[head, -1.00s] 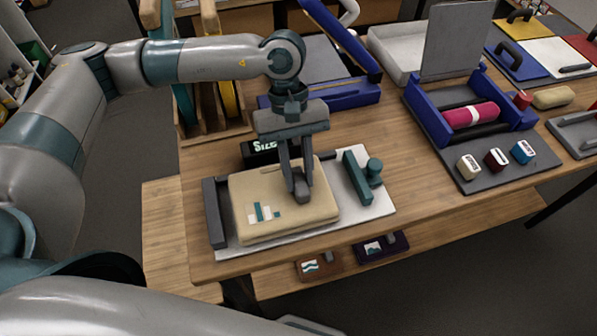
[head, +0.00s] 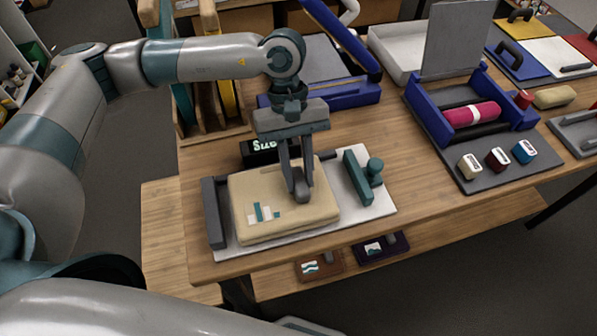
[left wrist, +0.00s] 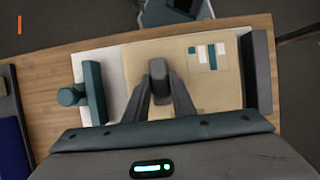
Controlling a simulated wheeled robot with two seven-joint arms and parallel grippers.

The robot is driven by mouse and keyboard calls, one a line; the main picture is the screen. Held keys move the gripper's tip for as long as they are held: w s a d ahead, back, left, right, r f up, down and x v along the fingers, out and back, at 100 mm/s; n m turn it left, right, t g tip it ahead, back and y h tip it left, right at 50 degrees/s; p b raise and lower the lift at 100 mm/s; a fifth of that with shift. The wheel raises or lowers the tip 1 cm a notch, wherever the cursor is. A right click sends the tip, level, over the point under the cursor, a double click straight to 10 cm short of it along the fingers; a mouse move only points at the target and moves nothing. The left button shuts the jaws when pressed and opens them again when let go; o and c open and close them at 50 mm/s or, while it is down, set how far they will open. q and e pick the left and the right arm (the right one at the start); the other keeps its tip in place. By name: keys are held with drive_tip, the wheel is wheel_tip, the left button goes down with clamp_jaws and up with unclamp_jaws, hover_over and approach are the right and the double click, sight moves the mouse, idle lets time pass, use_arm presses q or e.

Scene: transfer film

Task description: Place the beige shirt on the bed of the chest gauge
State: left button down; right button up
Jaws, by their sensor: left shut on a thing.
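The beige shirt (head: 275,218) is a folded flat block with a teal and white print. It lies on the white bed of the chest gauge (head: 358,212), between a dark fixed end bar (head: 214,212) and a teal jaw with a knob (head: 358,177). A gap shows between the shirt and the teal jaw. My left gripper (head: 301,193) points down over the shirt's right part, its fingers shut at the shirt. In the left wrist view the shirt (left wrist: 205,90) and the closed fingertips (left wrist: 158,70) also show. My right gripper is out of view.
A dark box with white lettering (head: 262,151) stands just behind the gauge. A blue-framed press (head: 340,92) is behind it. Two dark shirts lie on the lower shelf.

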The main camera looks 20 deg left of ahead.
use_arm(q)
drive_tip(key=shift+f+b, duration=0.15)
drive_tip(key=shift+b, duration=0.15)
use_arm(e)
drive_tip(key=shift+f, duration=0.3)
use_arm(q)
drive_tip(key=c, duration=1.4)
unclamp_jaws()
drive_tip(key=shift+w+a+r, duration=0.1)
drive_tip(key=shift+w+r, duration=0.1)
drive_tip(key=shift+r, duration=0.2)
drive_tip(key=b+v, duration=0.2)
drive_tip(key=v, duration=0.3)
drive_tip(key=b+v, duration=0.3)
drive_tip(key=v, duration=0.8)
drive_tip(key=shift+r, duration=0.3)
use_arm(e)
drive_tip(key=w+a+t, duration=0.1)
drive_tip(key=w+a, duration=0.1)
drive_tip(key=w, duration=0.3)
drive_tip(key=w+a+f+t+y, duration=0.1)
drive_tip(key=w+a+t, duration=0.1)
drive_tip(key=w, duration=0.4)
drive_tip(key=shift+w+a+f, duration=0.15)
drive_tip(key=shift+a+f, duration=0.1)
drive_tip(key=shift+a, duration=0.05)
